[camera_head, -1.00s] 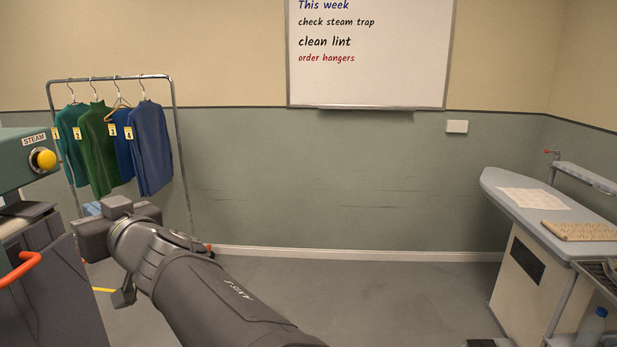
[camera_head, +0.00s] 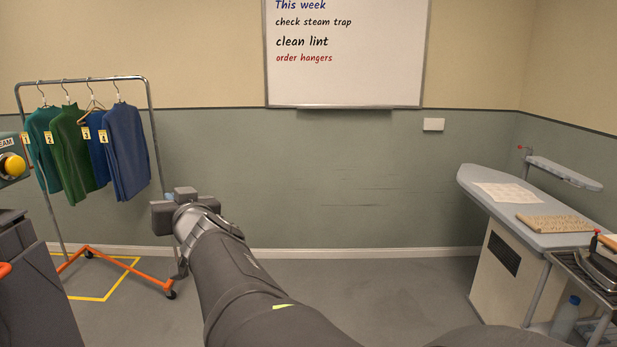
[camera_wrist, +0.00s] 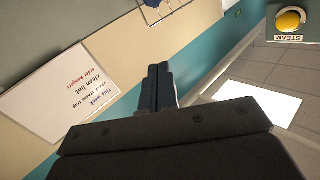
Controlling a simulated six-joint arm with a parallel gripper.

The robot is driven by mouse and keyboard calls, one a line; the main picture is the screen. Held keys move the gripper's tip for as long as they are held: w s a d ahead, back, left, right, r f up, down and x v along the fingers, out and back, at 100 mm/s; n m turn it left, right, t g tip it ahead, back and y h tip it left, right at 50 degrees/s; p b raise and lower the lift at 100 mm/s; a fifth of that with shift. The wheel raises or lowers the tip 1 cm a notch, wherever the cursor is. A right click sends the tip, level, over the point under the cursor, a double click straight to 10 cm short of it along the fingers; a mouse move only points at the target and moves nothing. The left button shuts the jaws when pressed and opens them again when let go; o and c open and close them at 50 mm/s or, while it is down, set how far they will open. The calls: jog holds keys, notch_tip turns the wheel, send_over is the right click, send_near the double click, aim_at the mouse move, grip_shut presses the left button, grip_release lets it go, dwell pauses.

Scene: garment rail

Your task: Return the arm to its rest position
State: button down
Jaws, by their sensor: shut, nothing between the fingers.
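My arm (camera_head: 240,285) reaches up from the bottom of the head view, its dark wrist end just right of the garment rail in the picture. My gripper (camera_wrist: 159,70) shows in the wrist view with its two dark fingers together and nothing between them. In the head view the fingertips cannot be made out beyond the blocky wrist end. The wrist view is tilted, with the whiteboard lettering upside down.
The garment rail (camera_head: 152,120) on the left holds several numbered garments and stands over yellow floor tape. A steam unit (camera_head: 12,166) is at the left edge. An ironing table (camera_head: 535,235) and a cart (camera_head: 585,275) are at right. Floor between is clear.

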jog(key=shift+w+d+f, duration=0.1)
jog(key=shift+w+d, duration=0.15)
jog(key=shift+d, duration=0.05)
jog(key=c, duration=2.2)
grip_release()
jog(key=c, duration=1.8)
grip_release()
jog(key=shift+s+a, duration=0.1)
jog(key=shift+a, duration=0.05)
jog(key=o, duration=1.8)
jog(key=s+a+f+n+g+y, duration=0.1)
jog(key=s+a+f+n+g, duration=0.1)
jog(key=s+a+f, duration=0.6)
jog(key=s+f+g, duration=0.1)
jog(key=s, duration=0.2)
jog(key=shift+a+n+g, duration=0.3)
jog(key=shift+a, duration=0.1)
jog(key=s+a+f+n+g, duration=0.1)
jog(key=s+f+n+g, duration=0.1)
jog(key=s+f, duration=0.6)
jog(key=s+a+f+n+g, duration=0.1)
jog(key=s+f+n+g, duration=0.3)
jog(key=s, duration=0.6)
jog(key=w+a+f+m+t, duration=0.1)
jog(key=w+a+f, duration=0.3)
jog(key=a, duration=0.4)
jog(key=shift+a+f, duration=0.3)
jog(key=shift+f, duration=0.4)
jog(key=shift+w, duration=0.1)
